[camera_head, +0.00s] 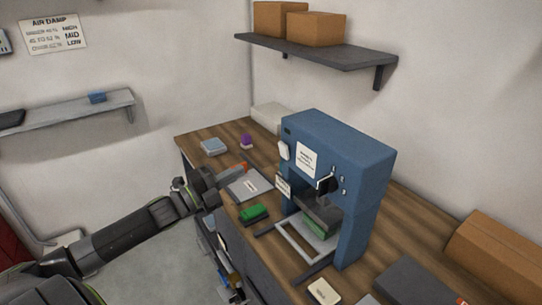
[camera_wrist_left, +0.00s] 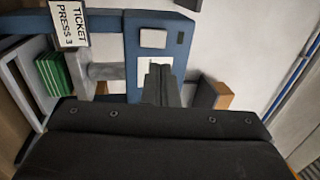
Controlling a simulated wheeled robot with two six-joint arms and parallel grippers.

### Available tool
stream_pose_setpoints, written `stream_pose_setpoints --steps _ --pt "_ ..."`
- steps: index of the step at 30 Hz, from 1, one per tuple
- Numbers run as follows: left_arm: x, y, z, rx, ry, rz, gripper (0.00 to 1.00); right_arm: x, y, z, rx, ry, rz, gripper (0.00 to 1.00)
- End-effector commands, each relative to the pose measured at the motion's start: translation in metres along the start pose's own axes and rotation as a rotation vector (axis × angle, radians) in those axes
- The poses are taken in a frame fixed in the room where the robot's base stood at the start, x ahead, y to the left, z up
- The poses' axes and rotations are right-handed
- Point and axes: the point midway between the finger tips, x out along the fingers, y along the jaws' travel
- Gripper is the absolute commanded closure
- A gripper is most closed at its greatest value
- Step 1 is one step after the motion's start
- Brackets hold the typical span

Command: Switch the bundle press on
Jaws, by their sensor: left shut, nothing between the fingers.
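The press (camera_head: 365,165) is a blue frame standing on the wooden bench, with a white notice on its front. A sign hanging on it reads "TICKET PRESS 3" in the left wrist view (camera_wrist_left: 70,22). A white switch plate (camera_head: 284,150) sits on its left side; it also shows in the left wrist view (camera_wrist_left: 153,39). A green stack (camera_head: 318,229) lies under the press plate. My left gripper (camera_head: 236,172) is over the bench, left of the press and apart from it. Its dark fingers (camera_wrist_left: 160,84) are shut and empty, pointing toward the side with the plate. My right gripper is not in view.
A green block (camera_head: 254,213), a grey tray (camera_head: 250,186), a purple item (camera_head: 246,141) and a pale blue box (camera_head: 214,146) lie on the bench. A cardboard box (camera_head: 498,250) stands at the right. A shelf with boxes (camera_head: 316,29) hangs above.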

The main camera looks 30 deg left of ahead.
Motion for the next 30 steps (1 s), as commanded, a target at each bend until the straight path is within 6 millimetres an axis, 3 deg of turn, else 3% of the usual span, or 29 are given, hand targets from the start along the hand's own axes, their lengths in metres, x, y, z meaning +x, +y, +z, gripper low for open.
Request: stream_pose_setpoints --steps 8,21,30 --pt "0.026 0.001 0.0 0.001 0.0 -0.004 1.0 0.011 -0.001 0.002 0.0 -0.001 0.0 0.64" --pt "0.053 -0.002 0.0 -0.001 -0.001 -0.002 1.0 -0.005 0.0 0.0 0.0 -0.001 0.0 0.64" --pt "0.084 -0.006 0.0 -0.004 -0.002 -0.003 1.0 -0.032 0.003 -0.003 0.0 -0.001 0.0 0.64"
